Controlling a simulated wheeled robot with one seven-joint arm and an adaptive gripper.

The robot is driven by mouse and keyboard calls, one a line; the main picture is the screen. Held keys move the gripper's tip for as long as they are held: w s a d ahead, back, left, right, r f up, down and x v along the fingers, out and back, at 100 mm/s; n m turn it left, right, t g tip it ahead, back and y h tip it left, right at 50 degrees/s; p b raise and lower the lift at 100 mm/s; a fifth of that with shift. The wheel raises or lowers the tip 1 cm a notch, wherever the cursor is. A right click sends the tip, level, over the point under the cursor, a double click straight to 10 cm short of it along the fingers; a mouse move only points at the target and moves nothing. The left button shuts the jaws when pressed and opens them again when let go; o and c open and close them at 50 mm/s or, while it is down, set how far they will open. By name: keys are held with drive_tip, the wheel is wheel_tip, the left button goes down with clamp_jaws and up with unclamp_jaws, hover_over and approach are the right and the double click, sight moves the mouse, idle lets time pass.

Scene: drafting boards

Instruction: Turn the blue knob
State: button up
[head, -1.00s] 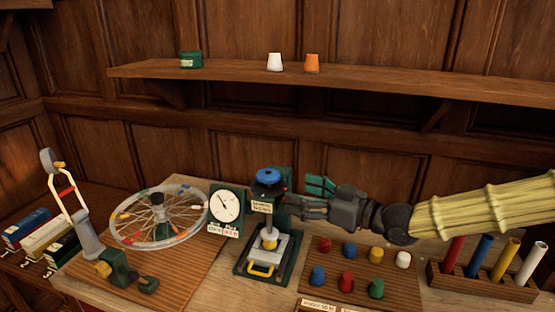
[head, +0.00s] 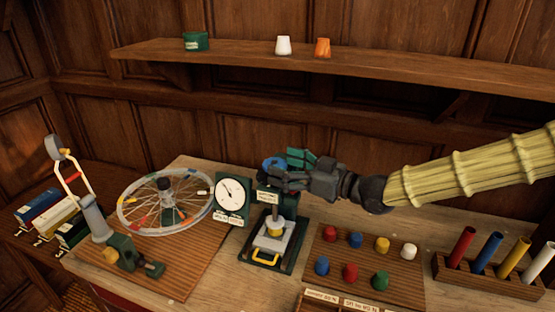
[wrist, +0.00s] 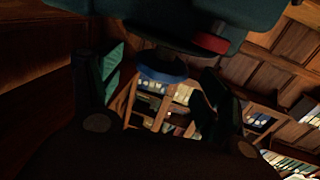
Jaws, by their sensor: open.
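The blue knob (head: 270,162) sits on top of the dark green press (head: 289,205), partly hidden behind my gripper in the head view. My gripper (head: 284,174) is at the height of the knob, reaching in from the right. In the wrist view my gripper (wrist: 160,85) is open, with one finger on each side. The blue knob (wrist: 162,70) shows between the fingers, below a dark green body. I see gaps between the knob and both fingers there, and cannot tell whether anything touches.
A dial gauge (head: 230,196) stands just left of the press, and a spoked wheel (head: 135,212) lies farther left. A board of coloured pegs (head: 350,255) and a rack of coloured tubes (head: 487,277) are to the right. A shelf (head: 400,73) runs above.

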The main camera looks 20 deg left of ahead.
drive_tip(key=shift+x, duration=1.15)
drive_tip(key=c, duration=1)
